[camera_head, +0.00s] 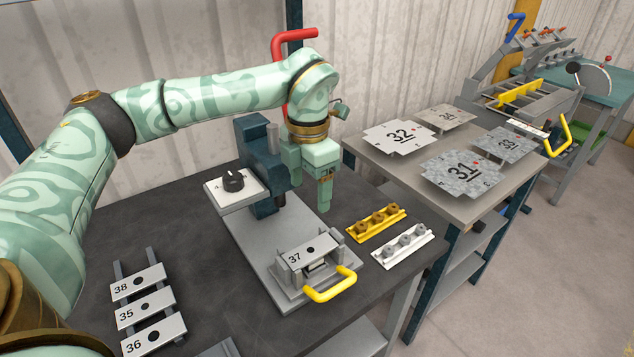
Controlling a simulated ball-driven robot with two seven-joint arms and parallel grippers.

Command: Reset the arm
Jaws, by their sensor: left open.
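My left arm comes in from the left and reaches across the dark bench. Its left gripper (309,194) points down, open and empty, above the bench press. The press (258,160) has a dark blue body, a grey base and a red lever handle (283,75) raised behind my wrist. My forearm and gripper hide part of the lever and press head. A plate marked 37 (323,246) sits in the fixture at the front of the base, below the gripper and apart from it. My right gripper is not in view.
A yellow handle (331,285) sticks out at the fixture's front. Plates 38, 35 and 36 (147,309) lie on a rack at left. A yellow rail (376,222) and white rail (403,246) lie right of the press. A second table (400,167) holds several numbered sheets.

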